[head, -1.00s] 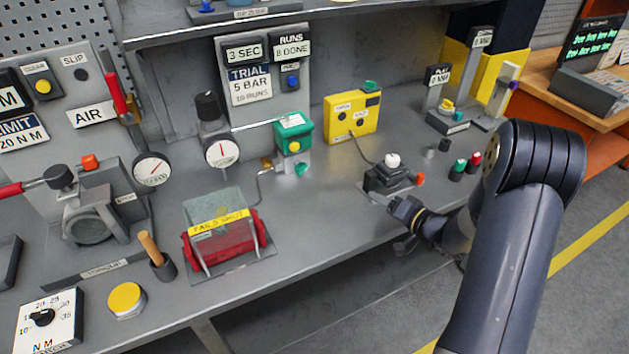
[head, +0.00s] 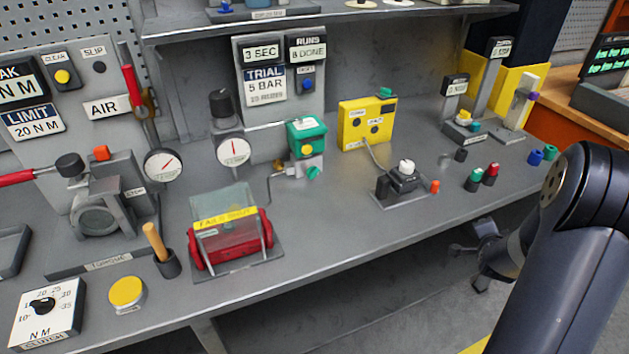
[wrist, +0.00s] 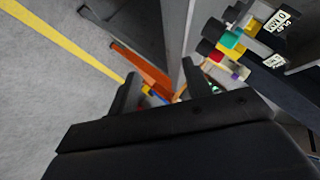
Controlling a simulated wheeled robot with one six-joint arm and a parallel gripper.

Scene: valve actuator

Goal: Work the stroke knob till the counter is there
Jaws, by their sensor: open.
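A white-topped knob (head: 406,167) stands on a small black box near the front edge of the bench; I cannot read a label naming it the stroke knob. The counter panel (head: 307,47) on the upright board reads RUNS, 8 DONE. The trial card (head: 265,82) below reads 5 BAR and seems to say 10 runs. My gripper (head: 474,258) is right of the white-topped knob, apart from it and off the bench's front edge. In the wrist view its jaws (wrist: 158,90) are open and empty, with floor and bench side beyond.
An orange cap (head: 435,186) and green and red buttons (head: 482,176) lie right of the knob. A yellow box (head: 366,123) stands behind it, joined by a cable. A clear-guarded red actuator (head: 232,240) is to its left. Open floor lies before the bench.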

